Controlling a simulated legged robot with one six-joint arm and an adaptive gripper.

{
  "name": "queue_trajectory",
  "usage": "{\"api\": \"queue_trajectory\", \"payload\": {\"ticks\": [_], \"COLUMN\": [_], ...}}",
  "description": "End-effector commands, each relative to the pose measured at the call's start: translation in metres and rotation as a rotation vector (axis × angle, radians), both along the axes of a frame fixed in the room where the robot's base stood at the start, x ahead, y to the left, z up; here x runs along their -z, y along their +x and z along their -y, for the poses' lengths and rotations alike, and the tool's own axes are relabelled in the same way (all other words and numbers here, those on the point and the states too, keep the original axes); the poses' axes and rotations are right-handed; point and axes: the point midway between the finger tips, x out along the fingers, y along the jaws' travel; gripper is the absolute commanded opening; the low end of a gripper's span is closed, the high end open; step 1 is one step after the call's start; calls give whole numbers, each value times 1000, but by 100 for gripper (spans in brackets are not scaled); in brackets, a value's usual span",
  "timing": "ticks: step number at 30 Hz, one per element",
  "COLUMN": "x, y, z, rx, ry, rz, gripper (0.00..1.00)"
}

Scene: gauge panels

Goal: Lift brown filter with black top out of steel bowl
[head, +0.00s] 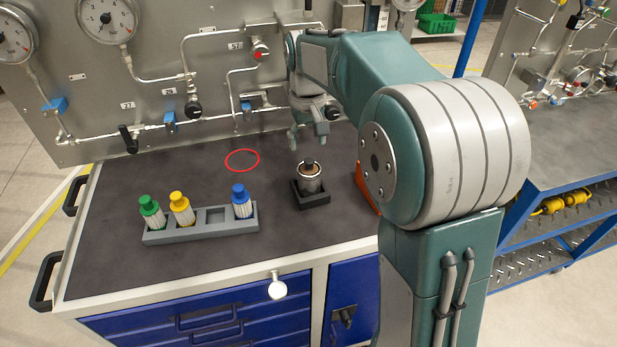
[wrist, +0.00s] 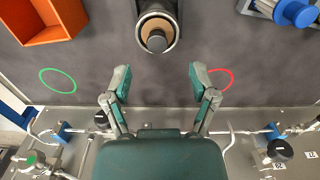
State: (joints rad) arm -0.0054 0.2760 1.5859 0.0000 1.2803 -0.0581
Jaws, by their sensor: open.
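The steel bowl (head: 311,184) sits in a small black square holder (head: 312,197) on the dark bench top. The brown filter with black top (head: 308,168) stands inside the bowl, with its black knob uppermost. In the wrist view the filter (wrist: 146,34) shows as a tan ring around a dark knob, inside the bowl's bright rim (wrist: 172,22). My gripper (wrist: 159,72) is open and empty, its two fingers apart. The filter lies beyond the fingertips in that view, roughly centred between them and not touched. In the head view my gripper (head: 308,140) hangs above and behind the bowl.
A grey rack (head: 180,236) holds green (head: 151,210), yellow (head: 181,208) and blue-topped (head: 241,201) filters, with one slot empty. An orange bin (wrist: 52,22) stands beside the bowl. A red ring (head: 242,160) marks bare bench. The gauge panel (head: 215,75) with pipes and valves rises behind.

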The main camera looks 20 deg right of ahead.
Motion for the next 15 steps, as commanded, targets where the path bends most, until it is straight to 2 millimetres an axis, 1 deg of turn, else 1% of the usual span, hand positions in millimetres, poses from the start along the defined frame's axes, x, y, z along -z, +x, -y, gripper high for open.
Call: {"api": "queue_trajectory", "payload": {"ticks": [1, 5, 12, 15], "x": [6, 15, 51, 60], "y": [-1, 0, 2, 2], "z": [0, 1, 3, 3], "rx": [0, 0, 0, 0], "ry": [0, 0, 0, 0], "rz": [-3, -1, -3, -1], "gripper": [75, 75, 75, 75]}}
